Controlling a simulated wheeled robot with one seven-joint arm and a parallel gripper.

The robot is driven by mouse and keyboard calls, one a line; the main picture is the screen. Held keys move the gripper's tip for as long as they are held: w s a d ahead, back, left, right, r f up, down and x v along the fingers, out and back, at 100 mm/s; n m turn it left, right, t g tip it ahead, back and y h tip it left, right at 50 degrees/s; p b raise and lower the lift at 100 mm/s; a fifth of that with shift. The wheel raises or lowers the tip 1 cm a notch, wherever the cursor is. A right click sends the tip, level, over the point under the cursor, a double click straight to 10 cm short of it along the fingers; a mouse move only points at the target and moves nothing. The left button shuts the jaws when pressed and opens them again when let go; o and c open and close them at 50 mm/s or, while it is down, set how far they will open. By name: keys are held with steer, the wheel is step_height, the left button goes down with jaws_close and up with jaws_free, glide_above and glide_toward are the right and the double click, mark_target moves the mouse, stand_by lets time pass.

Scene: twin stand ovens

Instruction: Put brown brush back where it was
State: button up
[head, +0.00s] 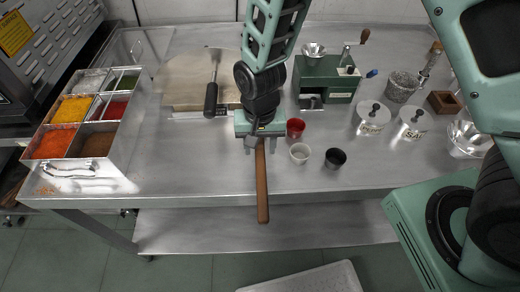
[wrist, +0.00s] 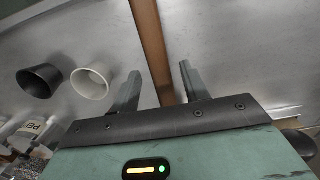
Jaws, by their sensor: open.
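A long brown wooden handle (head: 262,185), which I take to be the brown brush, reaches from under my gripper past the front edge of the steel table (head: 200,172). Its far end is hidden behind my gripper, so I see no bristles. In the wrist view, the brown handle (wrist: 152,40) runs between the two fingers. My gripper (head: 260,144) is open, pointing down at the table's front part. In the wrist view the open gripper (wrist: 160,71) has a finger on each side of the handle, with visible gaps.
A red cup (head: 295,127), white cup (head: 300,153) and black cup (head: 335,158) stand close right of my gripper. A spice tray (head: 125,150) is at left. A round board (head: 180,80) bears a black-handled tool (head: 211,98). A green grinder (head: 327,80) stands behind.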

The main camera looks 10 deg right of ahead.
mark_target(260, 150)
step_height(260, 150, up, 10)
steer(key=b, duration=0.1)
steer(key=s+d+r+n, duration=0.2)
steer(key=s+r+n, duration=0.2)
steer(key=s, duration=0.4)
steer(key=s+d+r+n, duration=0.2)
steer(key=s+r+n, duration=0.3)
steer(key=s, duration=0.3)
steer(key=shift+d+n+t+y, duration=0.2)
steer(key=shift+n+t+y, duration=0.1)
steer(key=shift+n, duration=0.2)
steer(key=shift+o, duration=0.3)
